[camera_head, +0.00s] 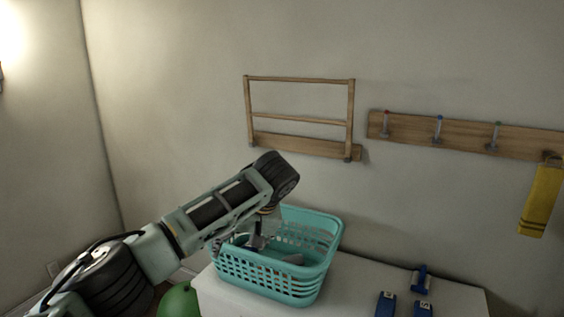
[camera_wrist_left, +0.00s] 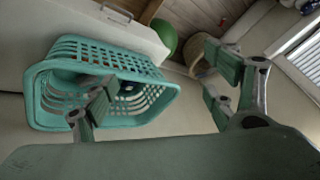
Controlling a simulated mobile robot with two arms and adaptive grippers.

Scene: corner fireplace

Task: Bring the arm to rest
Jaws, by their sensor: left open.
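My left arm comes in from the lower left in the head view and bends down over a turquoise basket (camera_head: 268,277). My left gripper (camera_head: 238,245) is low at the basket's left side, partly hidden by my wrist and the basket. Whether a finger touches the basket cannot be told. My right gripper is not in view.
The basket stands on a white cabinet (camera_head: 360,290) with blue items (camera_head: 421,280) at its right. A green round object (camera_head: 178,300) is below left. A wooden rack (camera_head: 300,121) and a hook rail (camera_head: 460,134) with a yellow cloth (camera_head: 541,200) are on the wall.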

